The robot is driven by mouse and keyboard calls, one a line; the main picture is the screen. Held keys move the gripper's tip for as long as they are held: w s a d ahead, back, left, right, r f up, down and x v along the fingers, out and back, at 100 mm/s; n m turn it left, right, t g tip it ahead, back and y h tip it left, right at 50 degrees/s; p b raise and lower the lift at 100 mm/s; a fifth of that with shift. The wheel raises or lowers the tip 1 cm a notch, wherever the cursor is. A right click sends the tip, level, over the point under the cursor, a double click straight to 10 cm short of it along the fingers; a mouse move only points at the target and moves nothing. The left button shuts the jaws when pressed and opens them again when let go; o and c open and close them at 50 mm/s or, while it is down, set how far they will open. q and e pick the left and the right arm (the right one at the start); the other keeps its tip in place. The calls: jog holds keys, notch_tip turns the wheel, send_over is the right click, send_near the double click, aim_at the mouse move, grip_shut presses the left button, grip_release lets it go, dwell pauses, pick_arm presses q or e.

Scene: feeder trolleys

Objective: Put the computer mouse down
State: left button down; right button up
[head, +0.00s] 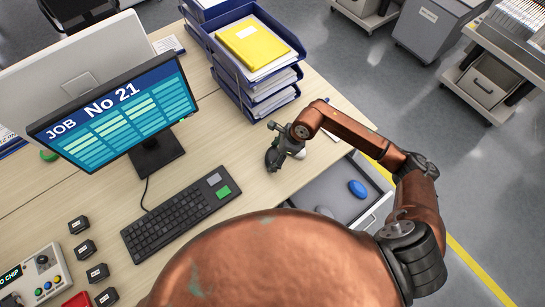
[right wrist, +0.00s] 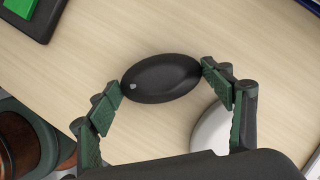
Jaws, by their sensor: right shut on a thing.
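The computer mouse is a dark oval with a small light spot, in the middle of the right wrist view (right wrist: 160,78). In the head view it is a small dark shape (head: 272,158), partly hidden by the gripper. My right gripper (head: 277,152) is shut on the mouse, with a green-padded finger at each end of it in the right wrist view (right wrist: 162,90). The mouse is over the wooden desk top (head: 225,160), right of the keyboard (head: 178,222); I cannot tell whether it touches the wood. My left gripper is not in view.
A blue letter tray stack (head: 243,80) stands behind the gripper. A monitor (head: 120,110) stands at the left. An open drawer (head: 320,190) holding a blue oval thing (head: 357,188) is at the front right. A white rounded object (right wrist: 210,130) lies beside one finger.

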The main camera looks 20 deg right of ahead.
jog(key=c, duration=0.7)
jog(key=shift+o, duration=0.2)
jog(key=shift+r, duration=0.1)
jog(key=shift+r, duration=0.6)
jog(key=s+r+p, duration=0.2)
jog(key=s+r, duration=1)
jog(key=s, duration=0.2)
jog(key=w+d+r+n+g+h, duration=0.1)
jog(key=w+d+n+g+h, duration=0.1)
jog(key=n, duration=0.9)
jog(key=w+d+r+n+g+h, duration=0.1)
jog(key=w+d+n+g, duration=0.3)
jog(key=n, duration=0.8)
jog(key=shift+r+h, duration=0.4)
jog(key=shift+h, duration=0.1)
